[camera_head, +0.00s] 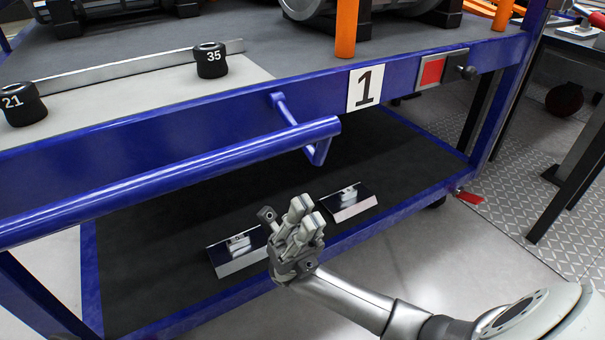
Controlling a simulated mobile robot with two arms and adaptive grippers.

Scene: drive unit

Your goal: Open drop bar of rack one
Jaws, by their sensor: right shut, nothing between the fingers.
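Rack one is a blue cart whose front beam (310,105) carries a white plate with a black 1 (365,87). A long blue tubular bar (190,175) stands out in front of the beam on bent brackets and runs off the left edge. I cannot tell if this is the drop bar. My right gripper (305,214) is shut and empty, below and apart from the bar's right end. It shows in front of the lower shelf, with its fingers pointing up. My left gripper is not in view.
A red square in a metal frame (431,72) sits right of the number plate, with a dark knob (466,72) beside it. Two metal-edged blocks (238,250) (347,201) lie on the dark lower shelf (150,270). Black weights 21 (20,105) and 35 (211,62) stand on top.

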